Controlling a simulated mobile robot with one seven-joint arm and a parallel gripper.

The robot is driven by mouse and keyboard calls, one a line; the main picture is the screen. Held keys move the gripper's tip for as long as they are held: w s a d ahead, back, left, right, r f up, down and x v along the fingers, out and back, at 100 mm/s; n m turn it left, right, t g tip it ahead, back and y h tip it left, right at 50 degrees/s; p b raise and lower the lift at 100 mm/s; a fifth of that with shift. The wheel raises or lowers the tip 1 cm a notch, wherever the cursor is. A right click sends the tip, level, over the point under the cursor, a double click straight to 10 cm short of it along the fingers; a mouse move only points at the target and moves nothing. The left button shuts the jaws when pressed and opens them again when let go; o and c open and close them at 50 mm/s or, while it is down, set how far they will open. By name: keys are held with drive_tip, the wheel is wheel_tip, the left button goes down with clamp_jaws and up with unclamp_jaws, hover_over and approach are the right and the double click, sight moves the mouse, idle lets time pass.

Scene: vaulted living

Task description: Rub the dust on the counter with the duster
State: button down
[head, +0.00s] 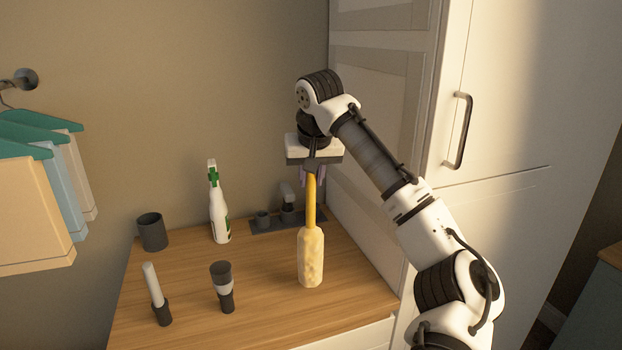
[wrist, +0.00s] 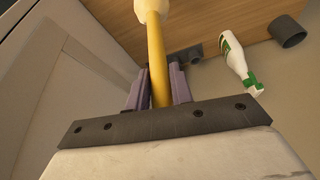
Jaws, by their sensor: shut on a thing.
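The duster (head: 311,256) has a yellow handle and a pale, fluffy head. My gripper (head: 312,172) is shut on the upper handle, and the duster hangs head down over the right part of the wooden counter (head: 262,318). I cannot tell whether the head touches the counter. In the wrist view the yellow handle (wrist: 157,65) runs between the two purple fingers (wrist: 158,88), and the pale head is cut off at the top edge. I cannot make out any dust on the counter.
A dark tray (head: 276,221) with small items is at the back. A tall white cabinet (head: 480,130) borders the right.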

drive_tip(key=shift+w+r+p, duration=0.15)
drive_tip(key=shift+r+p, duration=0.8)
drive_tip(key=shift+r, duration=1.85)
